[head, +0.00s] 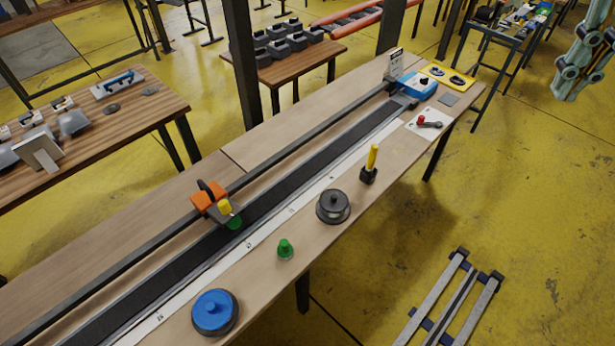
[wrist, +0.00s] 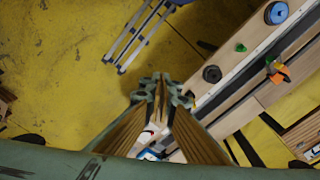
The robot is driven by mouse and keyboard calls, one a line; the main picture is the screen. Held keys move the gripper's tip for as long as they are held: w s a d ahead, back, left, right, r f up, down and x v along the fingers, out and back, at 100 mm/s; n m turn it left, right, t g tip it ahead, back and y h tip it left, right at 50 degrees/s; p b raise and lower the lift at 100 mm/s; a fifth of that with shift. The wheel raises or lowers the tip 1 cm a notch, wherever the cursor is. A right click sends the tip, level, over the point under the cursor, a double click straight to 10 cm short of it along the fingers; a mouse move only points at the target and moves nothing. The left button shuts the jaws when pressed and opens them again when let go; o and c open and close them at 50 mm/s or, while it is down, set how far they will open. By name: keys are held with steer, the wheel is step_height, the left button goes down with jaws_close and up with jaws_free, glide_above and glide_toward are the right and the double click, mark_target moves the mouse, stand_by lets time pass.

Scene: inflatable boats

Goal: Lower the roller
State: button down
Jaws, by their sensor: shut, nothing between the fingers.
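The carriage also shows at the right of the wrist view (wrist: 278,72). A yellow-handled upright lever (head: 373,158) stands on a black base near the bench's front edge. My gripper (head: 566,88) is shut and empty, high at the upper right, well away from the bench. Its fingers meet in the wrist view (wrist: 161,82).
A blue knob (head: 214,311), a green knob (head: 285,249) and a black round knob (head: 333,206) stand along the bench front. A red-handled lever (head: 424,121) and a blue device (head: 417,85) are at its far end. A grey frame (head: 452,300) lies on the open yellow floor.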

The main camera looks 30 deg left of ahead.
mark_target(223, 202)
steer(key=w+a+f+n+g+p, duration=0.1)
steer(key=w+a+n, duration=0.1)
steer(key=w+a, duration=0.35)
steer(key=w+a+f+n+p, duration=0.1)
steer(key=w+a+f+n, duration=0.15)
steer(key=a, duration=0.55)
steer(key=s+a+f+n+g+h, duration=0.1)
steer(key=a+f+n, duration=0.25)
steer(key=a, duration=0.65)
steer(key=s+a+f+n+h, duration=0.1)
steer(key=a+f+n, duration=0.3)
steer(key=a, duration=0.5)
steer(key=s+a+f+n+h+p, duration=0.1)
steer(key=s+a+f+n, duration=0.35)
steer(key=a, duration=0.45)
steer(key=s+a+f+n, duration=0.4)
steer(key=s+a, duration=0.1)
steer(key=a, duration=0.5)
steer(key=s+a+f+n+h, duration=0.1)
steer(key=s+a+f+n, duration=0.3)
steer(key=s+a+f, duration=0.2)
steer(key=s+a+f+n+p, duration=0.1)
steer(key=s+a+f+n, duration=0.4)
steer(key=s+a, duration=0.3)
steer(key=s+f, duration=0.1)
steer(key=s, duration=0.2)
steer(key=shift+s+a+f+h, duration=0.2)
steer(key=shift+s+a+h, duration=0.05)
steer(key=shift+h, duration=0.15)
steer(key=shift+f, duration=0.1)
